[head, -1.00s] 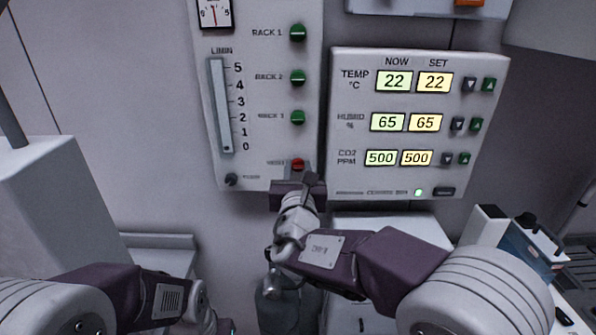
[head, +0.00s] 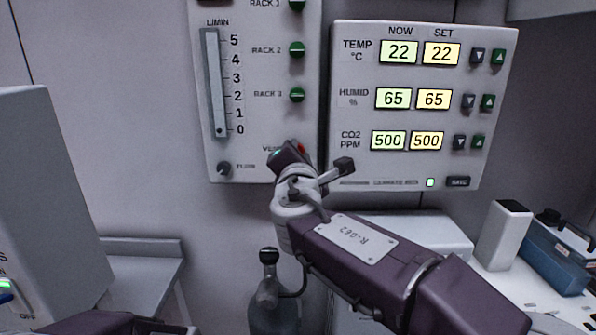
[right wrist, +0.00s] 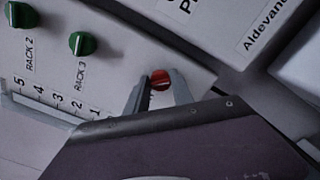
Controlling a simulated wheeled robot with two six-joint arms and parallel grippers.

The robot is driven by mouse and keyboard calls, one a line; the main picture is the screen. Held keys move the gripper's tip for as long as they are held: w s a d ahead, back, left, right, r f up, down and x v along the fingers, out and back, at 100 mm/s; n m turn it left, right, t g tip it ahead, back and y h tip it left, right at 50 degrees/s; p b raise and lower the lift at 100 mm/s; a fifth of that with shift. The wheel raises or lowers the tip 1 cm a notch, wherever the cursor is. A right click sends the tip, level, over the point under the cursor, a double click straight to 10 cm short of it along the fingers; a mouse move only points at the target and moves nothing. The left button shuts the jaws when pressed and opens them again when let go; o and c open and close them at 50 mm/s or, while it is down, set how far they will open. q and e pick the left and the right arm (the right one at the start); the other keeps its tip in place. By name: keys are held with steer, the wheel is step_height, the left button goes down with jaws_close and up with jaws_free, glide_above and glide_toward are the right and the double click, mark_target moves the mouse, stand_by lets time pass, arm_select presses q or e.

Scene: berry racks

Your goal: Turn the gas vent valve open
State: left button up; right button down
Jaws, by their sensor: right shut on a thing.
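The red vent valve knob (head: 301,148) is at the bottom of the gas panel (head: 252,168), mostly hidden behind my right gripper (head: 290,152) in the head view. In the right wrist view the red knob (right wrist: 161,80) sits between the two fingertips of my right gripper (right wrist: 160,92), which is shut on it. The gripper appears rolled to one side relative to the panel. My left gripper is out of view; only part of my left arm shows at the bottom left.
Green knobs for rack 1, rack 2 (head: 297,49) and rack 3 (head: 297,95) are above the vent knob. A flow knob (head: 223,168) is at lower left. The climate panel (head: 420,165) is close on the right. A gas bottle (head: 272,312) stands below.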

steer(key=shift+f+m+b, duration=0.15)
steer(key=shift+m+b, duration=3.1)
steer(key=shift+m, duration=0.75)
steer(key=c, duration=1.1)
jaws_free()
steer(key=s+b, duration=0.1)
steer(key=s, duration=0.8)
steer(key=shift+b, duration=0.3)
